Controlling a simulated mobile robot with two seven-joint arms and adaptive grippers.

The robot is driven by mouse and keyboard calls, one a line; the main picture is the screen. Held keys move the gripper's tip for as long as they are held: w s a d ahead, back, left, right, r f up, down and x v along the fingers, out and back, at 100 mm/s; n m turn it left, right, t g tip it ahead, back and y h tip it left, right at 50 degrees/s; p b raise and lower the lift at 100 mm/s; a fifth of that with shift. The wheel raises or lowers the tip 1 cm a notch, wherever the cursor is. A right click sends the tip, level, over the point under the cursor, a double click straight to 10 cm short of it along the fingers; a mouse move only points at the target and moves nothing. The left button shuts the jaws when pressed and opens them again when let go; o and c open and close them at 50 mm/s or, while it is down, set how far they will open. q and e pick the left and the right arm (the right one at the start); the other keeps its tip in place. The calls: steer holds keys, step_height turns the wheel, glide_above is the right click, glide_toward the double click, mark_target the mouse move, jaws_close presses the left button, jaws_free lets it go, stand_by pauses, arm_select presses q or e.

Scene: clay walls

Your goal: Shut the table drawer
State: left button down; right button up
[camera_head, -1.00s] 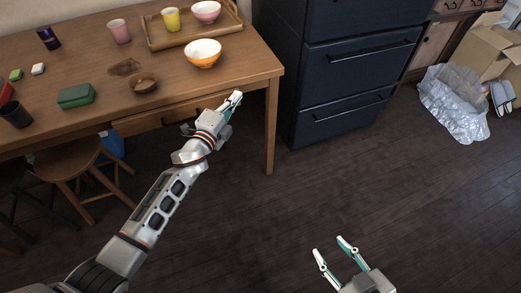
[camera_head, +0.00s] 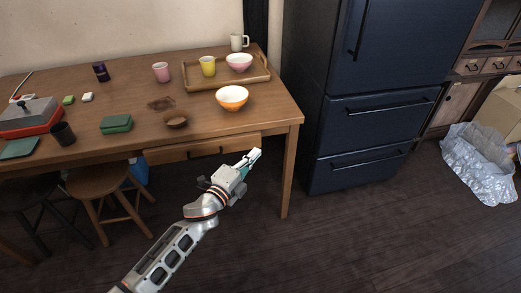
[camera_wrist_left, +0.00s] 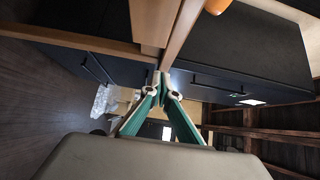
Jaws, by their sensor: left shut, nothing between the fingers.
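The wooden table (camera_head: 130,80) stands at the back left. Its drawer (camera_head: 178,154) has a wooden front with a dark handle (camera_head: 206,152), below the tabletop's front edge. How far it stands out is hard to tell. My left gripper (camera_head: 254,156) is shut and empty, just in front of the drawer's right end and below the table edge. Its fingertips also show in the left wrist view (camera_wrist_left: 161,80), meeting at a point close to wooden parts of the table. Contact with the drawer cannot be made out. My right gripper is not in view.
Stools (camera_head: 99,180) stand at left, a dark fridge (camera_head: 365,120) at right. The floor in front is clear.

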arm_select(q)
steer(key=p+v, duration=0.1)
steer(key=v, duration=0.4)
steer(key=shift+s+a+r, duration=0.1)
steer(key=shift+s+a, duration=0.1)
steer(key=c, duration=2.7)
jaws_free()
steer(key=shift+s+a, duration=0.15)
steer(key=shift+s, duration=0.1)
steer(key=shift+c, duration=0.2)
steer(key=shift+o, duration=1.3)
steer(key=a+f+b, duration=0.1)
steer(key=a+f, duration=0.2)
steer(key=a, duration=0.3)
steer(key=shift+a+f+b, duration=0.2)
steer(key=shift+a+b, duration=0.05)
steer(key=shift+b, duration=0.05)
steer(key=m+t+h+b, duration=0.1)
steer(key=m+b, duration=0.1)
glide_toward(206, 157)
steer(key=x, duration=1)
steer(key=shift+w+a+f, duration=0.1)
steer(key=shift+w+f, duration=0.05)
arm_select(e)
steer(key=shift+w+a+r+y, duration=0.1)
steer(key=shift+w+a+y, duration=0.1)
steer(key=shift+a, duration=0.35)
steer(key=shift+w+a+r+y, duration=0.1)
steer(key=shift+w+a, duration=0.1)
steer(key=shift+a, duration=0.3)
